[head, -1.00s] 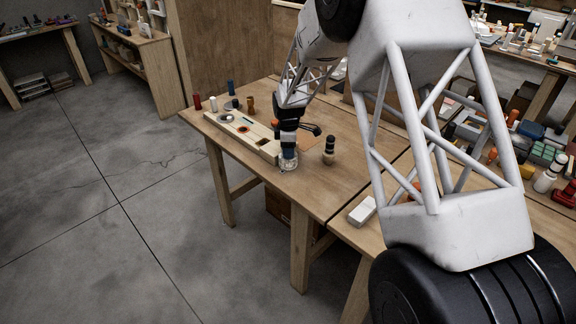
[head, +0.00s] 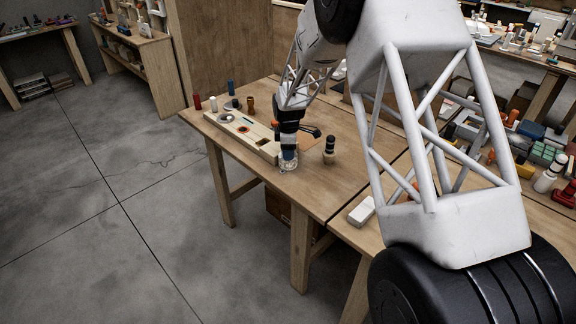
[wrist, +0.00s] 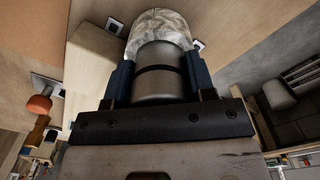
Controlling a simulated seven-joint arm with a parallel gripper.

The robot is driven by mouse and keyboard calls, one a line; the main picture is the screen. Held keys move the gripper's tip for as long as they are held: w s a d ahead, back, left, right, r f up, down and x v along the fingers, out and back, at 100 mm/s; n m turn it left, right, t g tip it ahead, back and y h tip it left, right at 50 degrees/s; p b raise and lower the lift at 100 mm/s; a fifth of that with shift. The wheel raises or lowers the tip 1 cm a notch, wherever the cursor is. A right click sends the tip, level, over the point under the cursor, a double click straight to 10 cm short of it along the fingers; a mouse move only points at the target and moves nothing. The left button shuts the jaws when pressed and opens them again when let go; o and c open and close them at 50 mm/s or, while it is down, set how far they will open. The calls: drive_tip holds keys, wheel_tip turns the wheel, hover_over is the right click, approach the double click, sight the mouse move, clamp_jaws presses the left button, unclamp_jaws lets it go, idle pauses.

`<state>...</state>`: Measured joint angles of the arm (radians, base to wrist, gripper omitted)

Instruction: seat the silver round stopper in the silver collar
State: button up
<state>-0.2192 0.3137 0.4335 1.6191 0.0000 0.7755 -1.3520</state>
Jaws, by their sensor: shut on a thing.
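My gripper (head: 289,154) is shut on a silver-grey cylinder, which I take to be the silver stopper (wrist: 160,75). In the wrist view it sits between the two blue fingers, with a dark band around it and a rounded, mottled pale end beyond. In the head view its pale end (head: 288,165) shows below the fingers, close to the tabletop; I cannot tell if it touches. A silver ring, apparently the silver collar (head: 226,118), is at the far left end of the light wooden block (head: 254,140). My gripper is beside the block's near right end, apart from the collar.
Red (head: 197,102), white (head: 213,104), blue (head: 231,88) and brown (head: 250,105) pieces stand behind the block. A black-topped piece (head: 329,150) stands right of my gripper. A white box (head: 362,211) lies farther right. The front table edge is close.

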drive_tip(key=shift+f, duration=0.15)
drive_tip(key=o, duration=1.2)
wheel_tip(320, 180, up, 11)
drive_tip(key=shift+r, duration=0.1)
drive_tip(key=shift+n, duration=0.5)
drive_tip(key=shift+w+d+f, duration=0.6)
drive_tip(key=shift+w+d, duration=0.35)
drive_tip(key=shift+w, duration=1.65)
drive_tip(key=shift+w+d+f, duration=0.6)
drive_tip(key=shift+w+d, duration=0.35)
drive_tip(key=shift+w, duration=1.65)
drive_tip(key=shift+w+d+f, duration=0.6)
drive_tip(key=shift+w+d, duration=0.35)
drive_tip(key=shift+w, duration=1.65)
